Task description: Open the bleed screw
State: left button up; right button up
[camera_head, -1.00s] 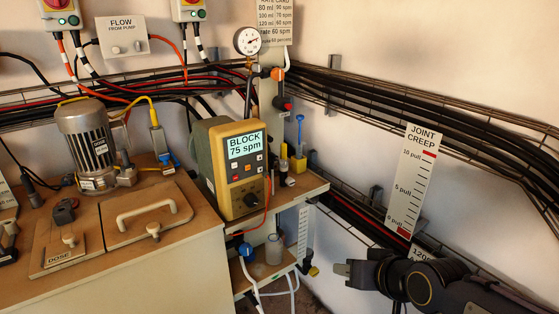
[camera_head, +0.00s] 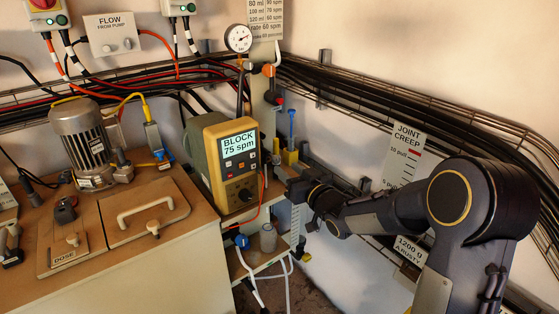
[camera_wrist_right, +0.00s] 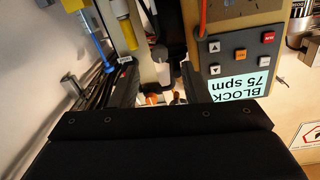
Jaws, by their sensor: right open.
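The bleed screw cannot be told for certain among the small fittings beside the pump. The dosing pump (camera_head: 228,160) has a yellow front and a display reading "BLOCK 75 spm". Right of it, a blue-handled fitting (camera_head: 291,124) stands upright near a yellow block (camera_head: 290,157). My right gripper (camera_head: 284,180) is at the shelf just right of the pump, its tips partly hidden by dark parts. In the right wrist view the open fingers (camera_wrist_right: 160,88) straddle a pale upright part (camera_wrist_right: 162,68); contact cannot be told. The blue handle also shows there (camera_wrist_right: 88,40). My left gripper is out of view.
A pressure gauge (camera_head: 238,38) and an orange-tipped fitting (camera_head: 268,70) are on the post behind the pump. A clear container (camera_head: 268,238) stands on the lower shelf. A motor (camera_head: 84,145) and a lidded bench (camera_head: 150,270) are at left. Cable trays line the walls.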

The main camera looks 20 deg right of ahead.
aim_at(278, 161)
jog(key=x, duration=0.5)
jog(key=shift+w, duration=0.2)
grip_shut()
